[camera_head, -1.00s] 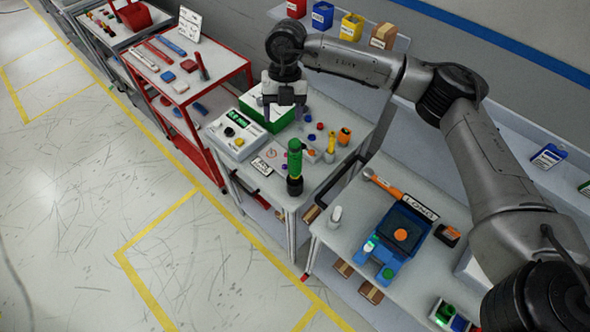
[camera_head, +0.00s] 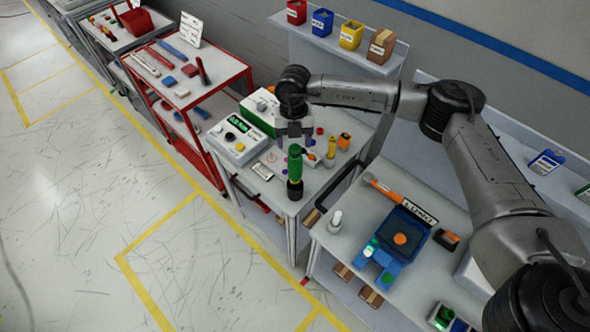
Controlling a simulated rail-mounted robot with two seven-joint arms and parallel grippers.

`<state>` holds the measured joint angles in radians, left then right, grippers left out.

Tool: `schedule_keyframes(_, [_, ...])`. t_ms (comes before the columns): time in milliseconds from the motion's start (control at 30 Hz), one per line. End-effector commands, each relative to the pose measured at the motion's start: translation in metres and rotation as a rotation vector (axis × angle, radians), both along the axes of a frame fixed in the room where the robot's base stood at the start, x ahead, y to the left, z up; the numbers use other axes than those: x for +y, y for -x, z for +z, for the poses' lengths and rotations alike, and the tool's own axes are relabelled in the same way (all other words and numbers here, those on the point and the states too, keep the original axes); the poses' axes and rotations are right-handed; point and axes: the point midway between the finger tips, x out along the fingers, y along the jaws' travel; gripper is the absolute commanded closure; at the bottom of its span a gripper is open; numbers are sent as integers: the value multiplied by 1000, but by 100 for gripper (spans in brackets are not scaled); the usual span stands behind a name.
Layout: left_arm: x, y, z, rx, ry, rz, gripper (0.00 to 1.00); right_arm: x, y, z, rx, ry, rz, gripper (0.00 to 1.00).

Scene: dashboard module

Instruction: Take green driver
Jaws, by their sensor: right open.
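The green driver (camera_head: 294,165) stands upright near the front corner of the middle table (camera_head: 268,186). It has a green body and a dark lower end. My right gripper (camera_head: 295,141) reaches in from the right and hangs just above and behind the driver's top. It is open. In this view the fingertips come close to the driver's top, and I cannot tell whether they touch it. My left gripper is not in view.
A white control box (camera_head: 236,140) with a green display and a green-sided box (camera_head: 261,112) stand left of the gripper. A yellow tool (camera_head: 331,148) and an orange item (camera_head: 344,141) stand to the right. A blue device (camera_head: 390,248) sits on the nearer table.

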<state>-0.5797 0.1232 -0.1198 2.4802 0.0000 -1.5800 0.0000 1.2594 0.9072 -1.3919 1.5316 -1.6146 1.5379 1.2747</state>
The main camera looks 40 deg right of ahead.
Motion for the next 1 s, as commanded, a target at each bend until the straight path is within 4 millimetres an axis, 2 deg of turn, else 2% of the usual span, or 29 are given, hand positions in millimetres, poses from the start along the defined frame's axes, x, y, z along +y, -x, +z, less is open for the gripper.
schedule_keyframes(100, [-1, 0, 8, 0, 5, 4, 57, -2, 2, -16, 4, 1, -2, 35])
schedule_keyframes(300, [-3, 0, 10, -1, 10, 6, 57, 0, 4, -35, 2, 1, 0, 35])
schedule_keyframes(633, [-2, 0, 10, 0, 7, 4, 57, 0, 4, -39, 1, -1, 0, 36])
schedule_keyframes(1000, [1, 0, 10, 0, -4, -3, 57, 0, 4, -39, 1, -1, -1, 72])
